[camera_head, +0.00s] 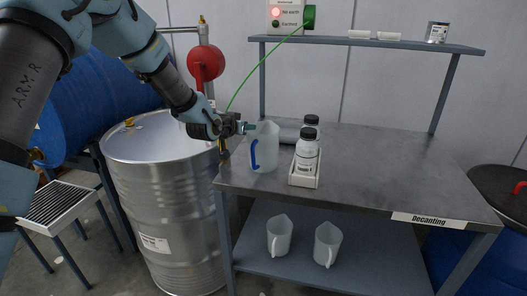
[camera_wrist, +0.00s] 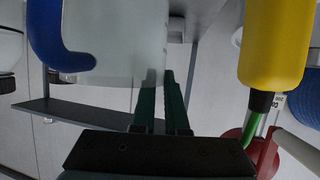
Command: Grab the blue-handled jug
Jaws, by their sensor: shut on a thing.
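The blue-handled jug (camera_head: 264,150) is a translucent white jug near the left edge of the grey table (camera_head: 375,160). Its blue handle (camera_head: 254,155) faces the front left in the head view. My gripper (camera_head: 247,128) reaches it from the left, near its rim. In the wrist view the jug (camera_wrist: 115,35) fills the upper left, with the blue handle (camera_wrist: 50,40) at its left. My gripper's two dark fingers (camera_wrist: 160,98) are shut on the jug's wall. I cannot tell whether the jug's base touches the table.
White bottles (camera_head: 306,152) stand beside the jug, one in a small tray (camera_head: 304,181). A yellow grip (camera_wrist: 275,40) shows close by in the wrist view. Two more jugs (camera_head: 279,236) are on the lower shelf. The table's right half is clear.

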